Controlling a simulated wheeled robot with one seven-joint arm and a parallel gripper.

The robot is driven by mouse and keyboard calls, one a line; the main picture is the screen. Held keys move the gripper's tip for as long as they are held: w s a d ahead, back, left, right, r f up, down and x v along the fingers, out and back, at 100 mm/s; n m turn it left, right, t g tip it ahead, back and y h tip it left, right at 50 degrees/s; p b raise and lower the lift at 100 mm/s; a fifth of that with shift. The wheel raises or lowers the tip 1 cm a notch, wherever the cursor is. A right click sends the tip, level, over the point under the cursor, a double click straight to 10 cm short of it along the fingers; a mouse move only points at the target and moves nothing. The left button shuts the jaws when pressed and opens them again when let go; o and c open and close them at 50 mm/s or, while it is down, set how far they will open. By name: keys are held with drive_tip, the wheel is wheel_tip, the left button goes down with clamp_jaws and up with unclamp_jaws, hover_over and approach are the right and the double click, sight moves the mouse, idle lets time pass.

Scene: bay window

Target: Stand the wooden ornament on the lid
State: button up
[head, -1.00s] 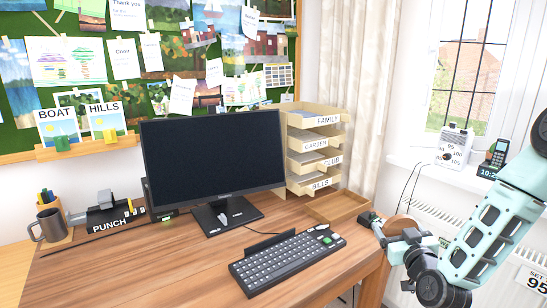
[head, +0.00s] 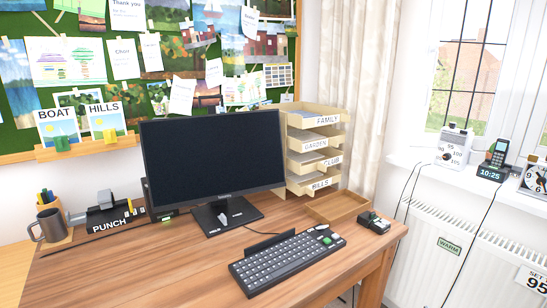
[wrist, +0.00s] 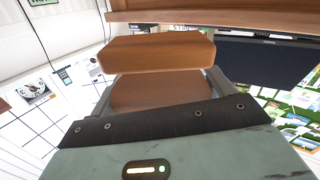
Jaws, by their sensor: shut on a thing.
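My gripper (wrist: 160,86) shows only in the wrist view, its two grey fingers on either side of a brown wooden piece. It is shut on the wooden ornament (wrist: 155,95). A wooden block with cut corners (wrist: 155,52) shows just beyond the rounded part; I cannot tell whether both belong to one piece. In the head view neither the arm nor the ornament shows. I cannot make out a lid for certain in either view.
The desk (head: 140,262) bears a monitor (head: 215,150), a keyboard (head: 288,262), letter trays (head: 315,150) and a small dark box (head: 373,222) near its right edge. A wooden tray (head: 338,205) lies behind that box. A radiator (head: 425,250) stands under the sill at right.

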drive_tip(key=shift+s+a+f, duration=0.1)
drive_tip(key=shift+s+a, duration=0.25)
drive_tip(key=shift+s, duration=0.3)
drive_tip(key=shift+d, duration=0.15)
drive_tip(key=shift+w, duration=0.1)
idle(0.4)
